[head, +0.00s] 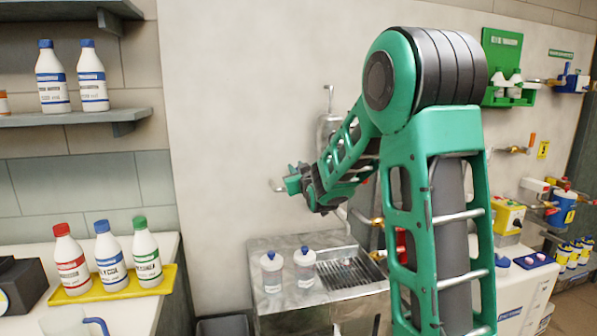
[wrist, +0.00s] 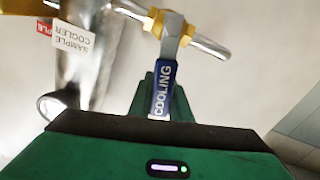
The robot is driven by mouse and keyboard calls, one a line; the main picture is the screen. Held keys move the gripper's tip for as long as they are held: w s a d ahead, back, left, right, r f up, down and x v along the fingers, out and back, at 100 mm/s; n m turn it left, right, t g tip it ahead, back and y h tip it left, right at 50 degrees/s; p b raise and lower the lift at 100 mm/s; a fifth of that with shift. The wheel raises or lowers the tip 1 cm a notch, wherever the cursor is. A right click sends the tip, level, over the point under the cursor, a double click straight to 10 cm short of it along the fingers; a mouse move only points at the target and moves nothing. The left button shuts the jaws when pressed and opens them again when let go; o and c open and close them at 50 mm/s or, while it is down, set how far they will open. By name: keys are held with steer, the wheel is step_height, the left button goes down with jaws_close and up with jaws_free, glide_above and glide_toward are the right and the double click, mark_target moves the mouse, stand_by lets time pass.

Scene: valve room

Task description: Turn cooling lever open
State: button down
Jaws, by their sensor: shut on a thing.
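The cooling lever (wrist: 163,82) has a blue grip marked COOLING and a grey metal arm that runs up to a brass valve body (wrist: 170,23) on a silver pipe. In the wrist view, my gripper (wrist: 158,98) is shut on the blue grip, its green fingers at the grip's lower part. In the head view, my gripper (head: 293,180) is at the wall, left of my arm; the lever cannot be made out there. A metal cylinder with a SAMPLE COOLER tag (wrist: 74,42) stands left of the lever in the wrist view.
At left, a yellow tray (head: 113,291) holds three bottles. Wall shelves above hold more bottles. Valves and a green rack (head: 500,68) are on the right. The wall left of my gripper is clear.

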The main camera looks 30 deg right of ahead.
steer(key=w+a+f+n, duration=0.1)
steer(key=a+f+n, duration=0.3)
steer(key=n, duration=0.5)
steer(key=shift+w+a, duration=0.15)
steer(key=shift+a, duration=0.3)
steer(key=c, duration=1.6)
jaws_free()
